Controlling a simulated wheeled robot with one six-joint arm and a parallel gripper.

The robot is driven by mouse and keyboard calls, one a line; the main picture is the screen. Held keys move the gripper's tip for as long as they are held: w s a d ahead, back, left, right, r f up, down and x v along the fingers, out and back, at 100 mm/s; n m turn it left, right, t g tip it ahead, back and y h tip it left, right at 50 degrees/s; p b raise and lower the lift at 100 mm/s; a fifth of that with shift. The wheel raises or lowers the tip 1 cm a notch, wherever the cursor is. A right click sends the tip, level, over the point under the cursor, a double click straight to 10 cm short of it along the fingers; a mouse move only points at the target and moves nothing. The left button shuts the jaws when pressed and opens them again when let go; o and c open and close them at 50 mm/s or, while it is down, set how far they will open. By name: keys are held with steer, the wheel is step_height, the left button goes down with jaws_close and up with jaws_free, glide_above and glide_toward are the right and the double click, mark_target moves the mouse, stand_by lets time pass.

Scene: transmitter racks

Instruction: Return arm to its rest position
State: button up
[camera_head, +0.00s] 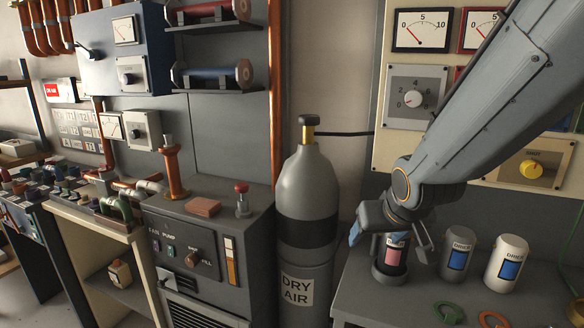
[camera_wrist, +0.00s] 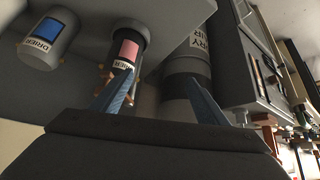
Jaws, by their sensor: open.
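My gripper (camera_head: 391,240) hangs down at the right of the head view, over the grey bench. Its jaws are open and hold nothing. A dark drier canister with a pink label (camera_head: 393,256) stands upright in a dark round holder (camera_head: 388,276) just below and behind the jaws, and the gripper hides its top. In the wrist view my gripper (camera_wrist: 160,76) shows two blue fingers spread apart. The pink-labelled canister (camera_wrist: 128,50) appears beyond the left fingertip there; I cannot tell whether they touch.
A grey drier canister (camera_head: 458,252) and a white one (camera_head: 506,263) stand right of the gripper. Green (camera_head: 449,313) and orange (camera_head: 493,319) rings lie in front. The dry air cylinder (camera_head: 308,190) stands left of the bench. A gauge panel (camera_head: 416,95) is behind my arm.

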steer(key=s+d+f+g+b, duration=0.1)
steer(key=s+f+g+b, duration=0.5)
steer(key=s+f, duration=0.8)
steer(key=shift+f+m+g, duration=0.3)
steer(key=shift+f+g, duration=0.1)
steer(key=shift+g, duration=0.3)
